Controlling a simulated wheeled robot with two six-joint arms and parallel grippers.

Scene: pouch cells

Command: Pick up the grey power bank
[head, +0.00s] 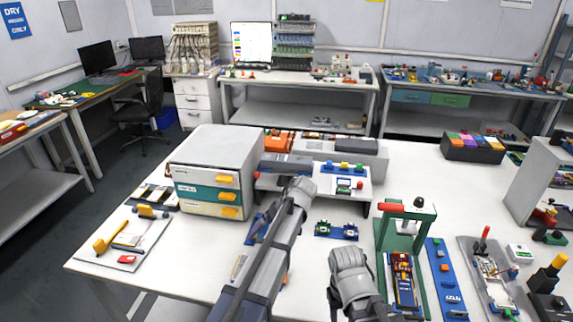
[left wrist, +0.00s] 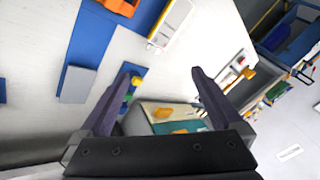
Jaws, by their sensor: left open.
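My left gripper (head: 300,187) reaches forward over the table, near the front of a low white stand. In the left wrist view its fingers (left wrist: 164,72) are spread with nothing held between them; the grey block is outside them, to the left. My right arm's end is at the bottom centre of the head view; its fingers cannot be made out.
A drawer cabinet (head: 215,172) with yellow handles stands left of my left gripper. The white stand (head: 345,180) carries small coloured parts. A green press frame (head: 405,225) with a red handle stands to the right. A tray (head: 125,240) with a yellow-handled tool lies at front left.

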